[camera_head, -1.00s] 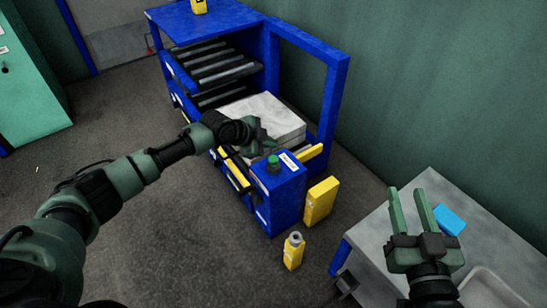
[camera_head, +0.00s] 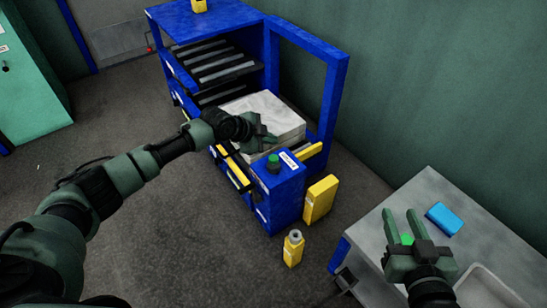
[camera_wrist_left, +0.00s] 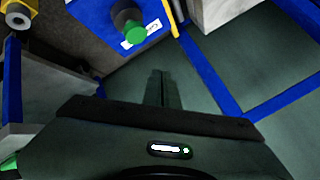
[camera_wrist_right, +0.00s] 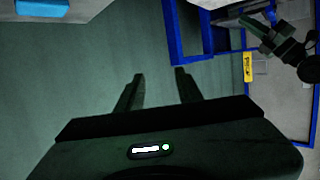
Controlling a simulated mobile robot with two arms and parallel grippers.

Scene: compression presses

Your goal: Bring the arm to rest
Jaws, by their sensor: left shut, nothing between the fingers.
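My left gripper (camera_head: 268,137) is at the blue press (camera_head: 280,205), in front of the pale slab (camera_head: 270,108). Its fingers (camera_wrist_left: 162,88) are shut together with nothing between them in the left wrist view. The press's green button (camera_head: 273,160) lies just below it in the head view and also shows in the left wrist view (camera_wrist_left: 135,31). My right gripper (camera_head: 402,222) is over the grey table at the right. Its two fingers are apart and empty in the right wrist view (camera_wrist_right: 158,88).
A blue block (camera_head: 444,219) and a pale tray (camera_head: 488,290) are on the grey table (camera_head: 415,190). A yellow box (camera_head: 320,200) and a yellow bottle (camera_head: 292,250) stand on the floor beside the press. A green cabinet (camera_head: 30,90) is at far left. Open floor lies between.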

